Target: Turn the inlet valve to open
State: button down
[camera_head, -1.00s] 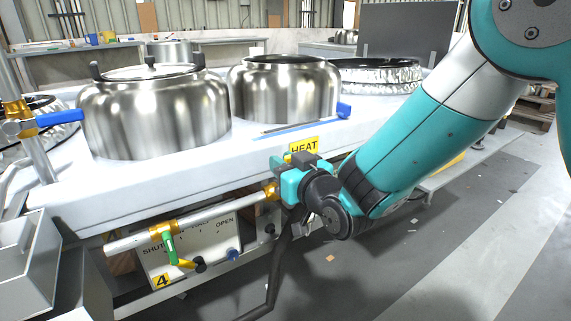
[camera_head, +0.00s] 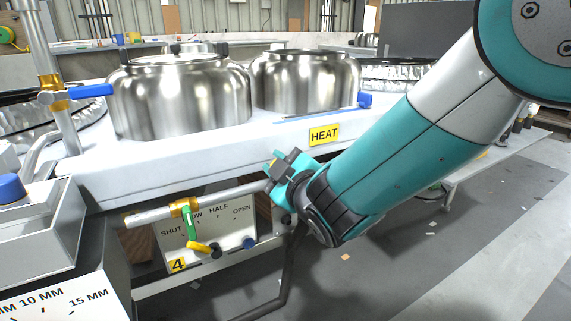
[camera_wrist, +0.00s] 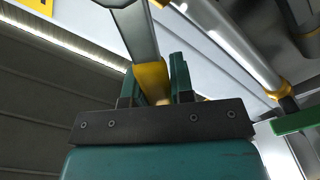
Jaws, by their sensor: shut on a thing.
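My gripper (camera_head: 279,168) is by the front edge of the vessel bench, below the HEAT label (camera_head: 324,134). In the wrist view its jaws (camera_wrist: 155,76) are shut on a yellow grip (camera_wrist: 152,84) on a grey bar (camera_wrist: 134,30). I cannot tell for certain whether this is the inlet valve's lever. Left of the gripper, a green lever (camera_head: 190,222) hangs from a gold fitting (camera_head: 183,206) on a pipe, in front of a dial plate (camera_head: 235,228) marked SHUT, LOW, HALF, OPEN. A green lever also shows in the wrist view (camera_wrist: 297,121), apart from the jaws.
Steel vessels (camera_head: 180,98) stand on the white bench (camera_head: 150,160). A blue-handled valve (camera_head: 90,91) is on an upright pipe at left. A grey box (camera_head: 40,235) and a millimetre-marked plate (camera_head: 60,300) fill the lower left. The floor at right is mostly clear.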

notch_tip(320, 180, down, 6)
jog(key=s+a+n+b, duration=0.1)
jog(key=a+n, duration=0.1)
jog(key=n, duration=0.6)
jog(key=shift+s+n, duration=0.15)
jog(key=shift+n, duration=0.25)
jog(key=c, duration=1)
grip_release()
